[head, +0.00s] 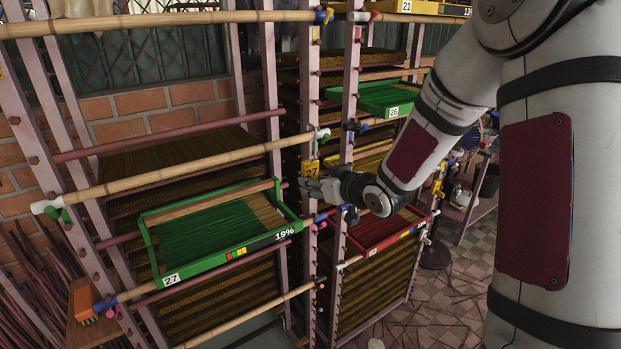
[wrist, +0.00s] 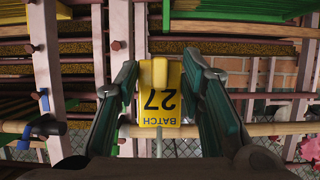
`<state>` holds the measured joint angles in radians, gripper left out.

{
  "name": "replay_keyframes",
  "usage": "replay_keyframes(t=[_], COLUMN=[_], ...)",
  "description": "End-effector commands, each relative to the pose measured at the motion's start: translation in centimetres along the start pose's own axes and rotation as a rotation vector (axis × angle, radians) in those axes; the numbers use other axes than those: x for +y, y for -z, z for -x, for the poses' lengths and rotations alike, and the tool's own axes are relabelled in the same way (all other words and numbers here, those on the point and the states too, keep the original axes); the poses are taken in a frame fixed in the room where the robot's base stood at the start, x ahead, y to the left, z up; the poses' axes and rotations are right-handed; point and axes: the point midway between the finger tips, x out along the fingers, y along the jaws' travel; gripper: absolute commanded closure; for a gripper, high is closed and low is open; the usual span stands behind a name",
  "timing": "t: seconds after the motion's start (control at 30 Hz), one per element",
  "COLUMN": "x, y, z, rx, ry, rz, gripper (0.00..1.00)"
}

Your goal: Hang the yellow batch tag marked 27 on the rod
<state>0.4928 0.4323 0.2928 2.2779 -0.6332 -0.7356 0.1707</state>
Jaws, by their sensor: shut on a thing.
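The yellow batch tag (wrist: 160,92) reads BATCH 27, upside down in the wrist view, and sits between the two fingers of my gripper (wrist: 160,80). My gripper is shut on it. In the head view the tag (head: 311,168) shows its 27 beside a pink rack post, just above my gripper (head: 318,187). A bamboo rod (head: 185,163) runs across the rack to the left of the tag. In the wrist view a bamboo rod (wrist: 262,129) passes behind the tag's lower part. I cannot tell whether tag and rod touch.
A green tray (head: 215,243) marked 27 and 19% rests on the rack below the rod. A red tray (head: 385,232) sits to the right of my gripper, and a green tray (head: 387,98) marked 26 higher up. Pink posts with pegs stand close around my gripper.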

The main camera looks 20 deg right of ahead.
Motion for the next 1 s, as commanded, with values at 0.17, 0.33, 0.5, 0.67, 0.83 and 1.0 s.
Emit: replay_keyframes(t=[0.17,0.33,0.5,0.67,0.83,1.0], x=[-1.4,-2.4,-2.8,-3.0,-3.0,-3.0], y=[-1.3,-2.1,-2.5,-2.2,-1.5,-1.0], z=[4.4,7.0,8.4,9.0,9.3,9.5], rx=[0.0,0.0,0.0,0.001,0.001,0.0], ry=[-0.002,-0.002,-0.001,-0.001,0.0,0.0], rz=[0.0,0.001,0.0,0.001,0.001,0.001], gripper=[0.88,0.88,0.88,0.88,0.88,0.88])
